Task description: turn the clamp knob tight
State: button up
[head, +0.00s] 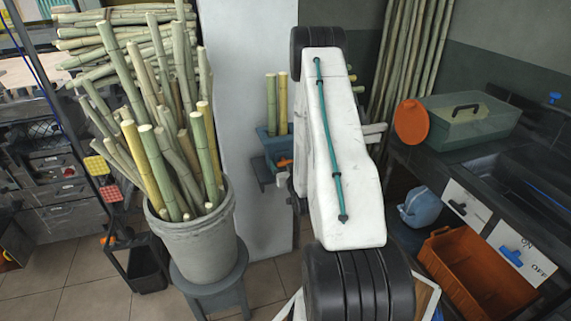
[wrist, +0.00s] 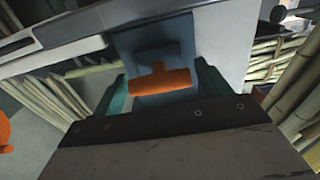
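The clamp knob is an orange T-shaped handle (wrist: 160,81) in front of a blue-grey plate (wrist: 128,44) in the wrist view. My gripper (wrist: 159,70) is open, with one teal finger on each side of the knob. Gaps show between the fingers and the knob's ends, and nothing is held. In the head view a small orange part (head: 284,163), likely the same knob, shows left of my white arm. My gripper is hidden behind the arm there. How far the knob is screwed in cannot be told.
A grey bucket of cane (head: 195,246) stands on a stool at left. At right are a counter with a clear green box (head: 468,122), an orange crate (head: 478,275) and a blue jug (head: 422,208).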

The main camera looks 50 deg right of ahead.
jog(key=c, duration=0.3)
jog(key=shift+m, duration=0.3)
jog(key=m, duration=0.7)
jog(key=shift+s+d+m, duration=0.1)
jog(key=shift+m, duration=0.3)
jog(key=m, duration=0.5)
jog(key=shift+f, duration=0.1)
jog(key=shift+m, duration=2.3)
